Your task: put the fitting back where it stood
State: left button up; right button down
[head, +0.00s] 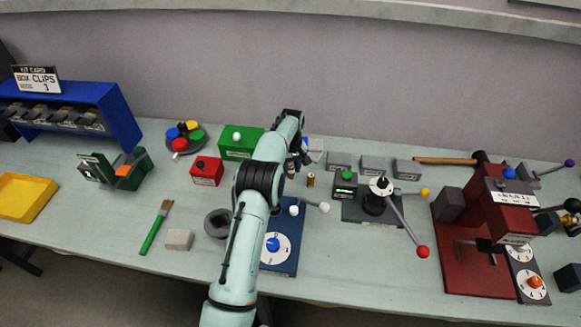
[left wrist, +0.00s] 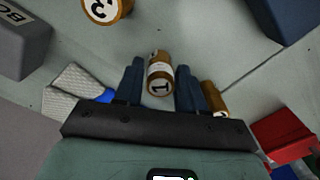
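My left gripper (left wrist: 160,78) has its two dark fingers close on both sides of a brass fitting marked 1 (left wrist: 160,72) and appears shut on it. The fitting has a pale band, and its numbered end faces the camera. Whether its base touches the table is not clear. In the head view, my left gripper (head: 299,161) is at the middle of the table, and the arm largely hides the held fitting. A brass fitting marked 3 (left wrist: 116,11) stands apart, also visible in the head view (head: 310,180). Another brass fitting (left wrist: 212,94) is just beside the right-hand finger. My right gripper is not in view.
Grey boxes (head: 373,165) stand to the right of the gripper, with a white-and-blue item (head: 316,147) close behind. A red box (head: 206,172) and a green box (head: 240,142) stand left. A blue panel (head: 284,257) lies in front, and a lever device (head: 374,204) stands right.

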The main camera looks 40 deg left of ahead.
aim_at(291, 166)
pick_arm(q)
jog(key=shift+o, duration=0.6)
jog(key=shift+s, duration=0.1)
notch_tip(291, 166, up, 12)
jog(key=shift+r, duration=0.2)
jog(key=shift+f, duration=0.1)
dwell(0.3)
